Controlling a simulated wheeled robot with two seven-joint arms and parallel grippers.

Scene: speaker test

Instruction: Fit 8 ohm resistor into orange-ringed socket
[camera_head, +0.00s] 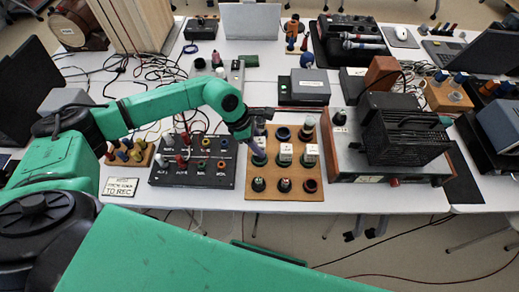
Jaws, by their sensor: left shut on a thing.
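My left gripper (256,146) reaches over the left edge of a brown wooden board (271,193). It is shut on a small part, probably a resistor, mostly hidden by the fingers; its label cannot be read. Two parts with white labels, (285,152) and (311,152), stand in the middle row of the board. A black panel (165,180) with several coloured-ringed sockets lies left of the board. My right gripper is not in view.
A large device with a black finned block (400,135) stands right of the board. A paper sign (121,187) lies at the front left. Wooden stand with plugs (130,155), loose cables and grey boxes crowd the table. A narrow bare strip runs along the front edge.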

